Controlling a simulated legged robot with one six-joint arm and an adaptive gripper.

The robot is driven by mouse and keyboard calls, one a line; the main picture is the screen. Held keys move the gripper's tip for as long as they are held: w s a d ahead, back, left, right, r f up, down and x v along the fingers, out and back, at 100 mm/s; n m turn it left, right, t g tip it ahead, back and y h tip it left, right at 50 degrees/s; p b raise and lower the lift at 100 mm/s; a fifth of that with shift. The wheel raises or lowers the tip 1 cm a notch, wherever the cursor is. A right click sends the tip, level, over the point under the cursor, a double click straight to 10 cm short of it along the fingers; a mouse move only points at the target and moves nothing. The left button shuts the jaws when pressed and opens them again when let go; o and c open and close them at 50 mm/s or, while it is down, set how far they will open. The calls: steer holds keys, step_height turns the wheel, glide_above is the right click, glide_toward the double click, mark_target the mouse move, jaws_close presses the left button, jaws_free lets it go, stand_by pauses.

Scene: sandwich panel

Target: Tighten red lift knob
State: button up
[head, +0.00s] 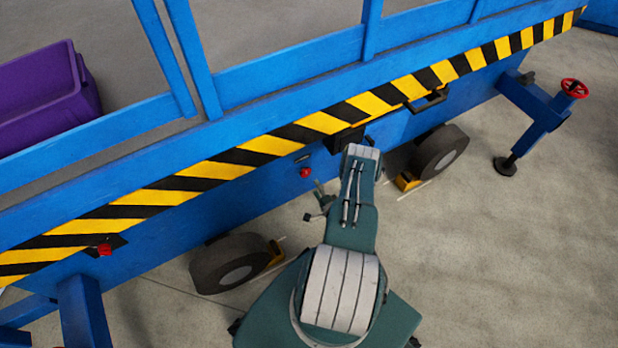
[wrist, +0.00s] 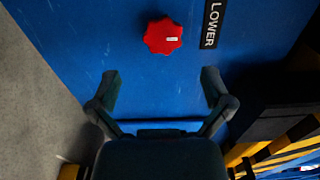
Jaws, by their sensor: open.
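The red lift knob (wrist: 163,36) is a scalloped red disc on the blue side panel, with a small white mark on its face. It lies beyond my fingertips, near the middle between them in the wrist view. In the head view the red knob (head: 305,172) shows on the blue panel below the striped edge. My gripper (wrist: 158,82) is open and empty, its two dark green fingers apart. In the head view my gripper (head: 318,203) is beside the panel, a little below the knob.
A black LOWER label (wrist: 212,24) is beside the knob. A dark box-like part (wrist: 265,112) juts out at the right. Wheels (head: 232,263) stand under the lift, and another red knob (head: 104,249) is at left. A red handwheel (head: 574,88) tops the outrigger at far right.

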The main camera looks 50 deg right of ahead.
steer(key=shift+v, duration=2.3)
steer(key=shift+f, duration=0.1)
